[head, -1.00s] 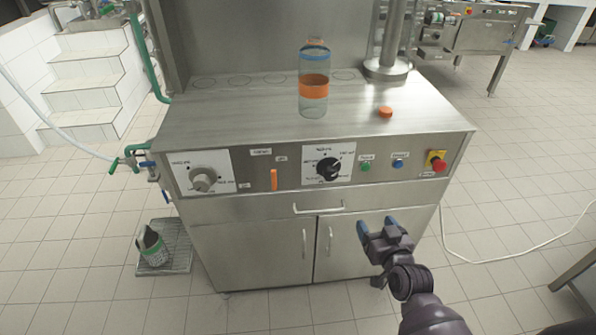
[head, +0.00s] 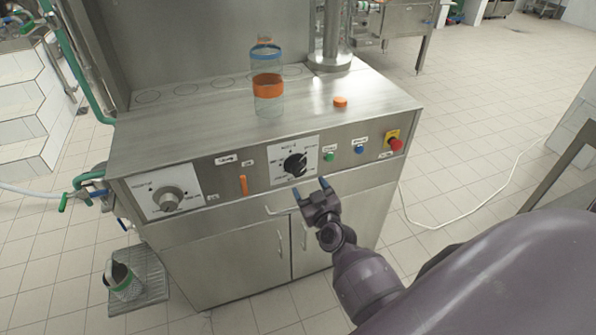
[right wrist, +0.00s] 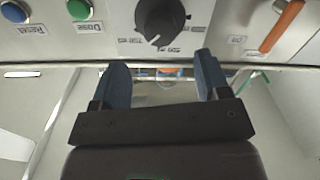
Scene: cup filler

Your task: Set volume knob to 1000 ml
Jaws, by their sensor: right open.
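A black knob (head: 295,164) sits on a white dial plate (head: 312,150) in the middle of the machine's front panel. A grey knob (head: 170,199) sits on another white plate at the panel's left. The dial marks are too small to read surely. My right gripper (head: 310,188) is open and empty, just below and in front of the black knob, not touching it. In the right wrist view the black knob (right wrist: 160,18) is at the top, beyond the open fingertips, with its white pointer line towards the bottom. My left gripper is not in view.
An orange lever (head: 243,185) sits left of the black knob. Green (head: 329,156), blue (head: 359,149) and red (head: 395,144) buttons sit to its right. A bottle (head: 268,105) and an orange cap (head: 340,102) stand on top.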

